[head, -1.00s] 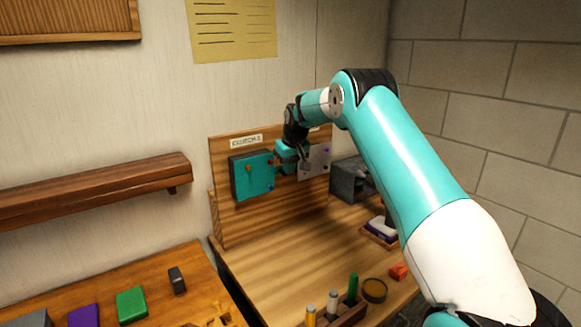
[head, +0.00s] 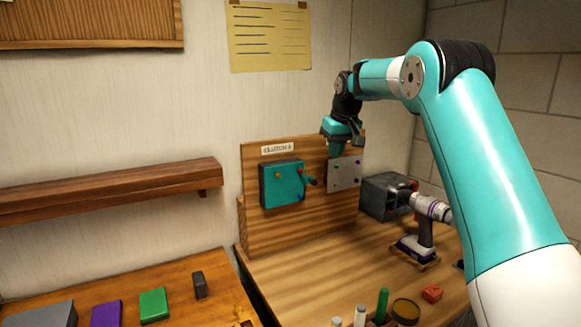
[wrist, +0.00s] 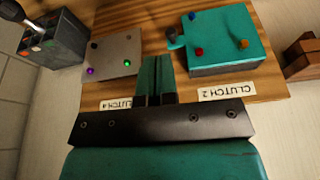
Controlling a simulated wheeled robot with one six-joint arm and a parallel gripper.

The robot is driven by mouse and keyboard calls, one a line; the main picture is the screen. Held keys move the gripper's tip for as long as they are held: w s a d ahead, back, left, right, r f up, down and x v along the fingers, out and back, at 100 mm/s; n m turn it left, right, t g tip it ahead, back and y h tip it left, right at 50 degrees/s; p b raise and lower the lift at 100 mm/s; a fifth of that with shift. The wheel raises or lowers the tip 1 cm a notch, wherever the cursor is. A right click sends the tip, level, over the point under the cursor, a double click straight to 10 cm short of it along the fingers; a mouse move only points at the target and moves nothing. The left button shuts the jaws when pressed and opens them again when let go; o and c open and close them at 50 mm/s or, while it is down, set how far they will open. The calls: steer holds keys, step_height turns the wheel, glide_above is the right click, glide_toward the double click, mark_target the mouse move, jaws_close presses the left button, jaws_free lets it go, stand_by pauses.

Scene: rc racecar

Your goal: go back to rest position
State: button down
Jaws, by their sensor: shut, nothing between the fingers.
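My gripper (head: 337,147) is shut and empty in the head view, at the end of my raised teal arm. It hangs in front of the upper edge of the wooden panel (head: 262,230). In the wrist view my shut fingers (wrist: 153,82) point between a grey plate (wrist: 115,58) and a teal box (wrist: 222,35) with coloured knobs. The teal box (head: 281,184) is on the panel, left of my gripper in the head view. The grey plate (head: 345,173) is just below and right of my fingertips.
A drill (head: 428,225) stands on the workbench (head: 310,278) beside a dark grey box (head: 384,197). A brown shelf (head: 110,192) runs along the left wall. Green (head: 154,305) and purple (head: 106,314) blocks lie on the left table. The bench middle is clear.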

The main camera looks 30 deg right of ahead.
steer(key=s+a+f+n+y+b, duration=0.1)
steer(key=s+a+n, duration=0.1)
steer(key=s+a, duration=0.6)
steer(key=s+a+n+y+b, duration=0.15)
steer(key=s+a, duration=0.35)
steer(key=a, duration=0.8)
steer(key=s+a+f+n+g+y, duration=0.1)
steer(key=s+a+f, duration=0.3)
steer(key=s, duration=0.9)
steer(key=s+a+f+n+g+y+b, duration=0.1)
steer(key=s+a+f+n+g, duration=0.1)
steer(key=s+a, duration=0.6)
steer(key=s+f+n, duration=0.1)
steer(key=s+f, duration=0.1)
steer(key=s, duration=0.3)
steer(key=shift+s+g, duration=0.3)
steer(key=shift+s, duration=0.05)
steer(key=shift+d+f, duration=0.1)
